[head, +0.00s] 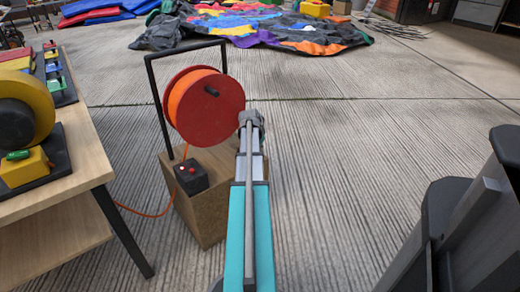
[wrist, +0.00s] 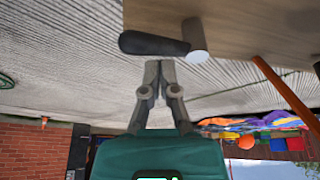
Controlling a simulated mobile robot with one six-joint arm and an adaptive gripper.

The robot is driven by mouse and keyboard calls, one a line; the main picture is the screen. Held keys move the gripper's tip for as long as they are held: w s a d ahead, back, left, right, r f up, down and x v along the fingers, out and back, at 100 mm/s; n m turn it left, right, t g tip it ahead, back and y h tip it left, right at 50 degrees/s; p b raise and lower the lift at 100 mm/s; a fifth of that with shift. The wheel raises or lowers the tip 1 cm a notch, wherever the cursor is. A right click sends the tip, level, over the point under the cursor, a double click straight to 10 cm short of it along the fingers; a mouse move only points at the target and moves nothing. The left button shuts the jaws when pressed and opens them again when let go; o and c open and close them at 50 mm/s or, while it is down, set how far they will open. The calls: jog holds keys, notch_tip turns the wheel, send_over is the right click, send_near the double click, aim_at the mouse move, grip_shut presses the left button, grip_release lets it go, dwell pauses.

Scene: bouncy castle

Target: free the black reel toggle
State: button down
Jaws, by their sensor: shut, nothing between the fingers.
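The black toggle (wrist: 153,44) shows in the wrist view as a dark, rounded lever lying roughly level, joined at its right end to a short pale grey pin (wrist: 196,41) on a wooden face. My gripper (wrist: 160,66) is shut and empty, its fingertips close to the lever's underside in the picture; I cannot tell whether they touch. In the head view the reel (head: 204,106), with red discs and orange cable, stands in a black frame on a wooden block (head: 205,215). My arm reaches past its right side. The toggle is not visible there, and my fingers are not distinguishable.
A black box (head: 191,177) with red buttons sits on the block. An orange cable (head: 148,213) runs left from it. A wooden table (head: 85,165) with a yellow wheel and coloured parts stands at left. Bright folded fabric (head: 250,28) lies at the back.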

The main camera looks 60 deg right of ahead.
jog(key=shift+d, duration=0.1)
jog(key=shift+s+d+r, duration=0.2)
jog(key=shift+d, duration=0.6)
jog(key=d+p+v, duration=0.2)
jog(key=p+v, duration=0.7)
jog(key=p, duration=0.1)
jog(key=shift+s+r, duration=0.2)
jog(key=shift+r, duration=0.45)
jog(key=shift+a, duration=0.1)
